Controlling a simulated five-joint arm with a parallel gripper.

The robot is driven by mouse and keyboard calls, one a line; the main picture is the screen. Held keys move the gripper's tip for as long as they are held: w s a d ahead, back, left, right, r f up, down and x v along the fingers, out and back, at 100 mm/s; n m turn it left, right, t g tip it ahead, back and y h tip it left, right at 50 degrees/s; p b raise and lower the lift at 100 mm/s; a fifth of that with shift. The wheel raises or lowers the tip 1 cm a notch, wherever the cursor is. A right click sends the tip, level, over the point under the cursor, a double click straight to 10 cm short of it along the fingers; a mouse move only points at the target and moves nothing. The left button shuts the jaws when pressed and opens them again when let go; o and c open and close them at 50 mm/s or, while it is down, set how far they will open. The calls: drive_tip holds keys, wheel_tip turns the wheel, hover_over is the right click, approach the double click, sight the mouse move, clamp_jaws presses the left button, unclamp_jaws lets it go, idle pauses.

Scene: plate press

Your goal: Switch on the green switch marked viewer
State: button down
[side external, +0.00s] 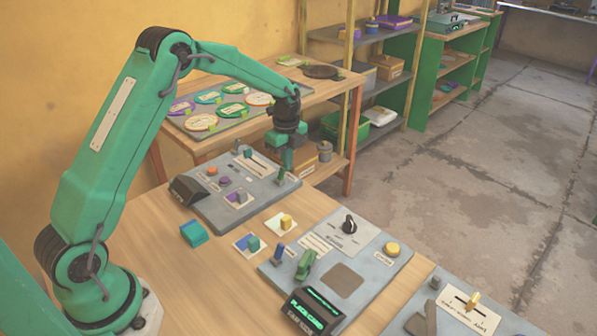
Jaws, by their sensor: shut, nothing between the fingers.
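My gripper (287,168) points straight down over the right part of the grey back panel (215,207). It is shut and empty. A small green switch (280,175) stands on that panel at the fingertips; I cannot tell whether they touch it. A larger green lever (306,264) stands tilted on the middle panel (382,272), well away from my gripper. The labels are too small to read, so I cannot tell which green switch is marked viewer.
The back panel also has a slider (247,154) and a purple-based switch (239,198). The middle panel has a black knob (349,224), a yellow button (392,249) and a lit display (313,311). A teal block (194,233) lies on the wooden table.

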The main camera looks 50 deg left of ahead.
drive_tip(key=shift+s, duration=1.1)
drive_tip(key=shift+w+r, duration=0.2)
drive_tip(key=shift+r, duration=0.9)
drive_tip(key=shift+w+r, duration=0.2)
drive_tip(key=shift+r, duration=0.95)
drive_tip(key=shift+w+r, duration=0.2)
drive_tip(key=shift+r, duration=1)
drive_tip(key=shift+r, duration=0.1)
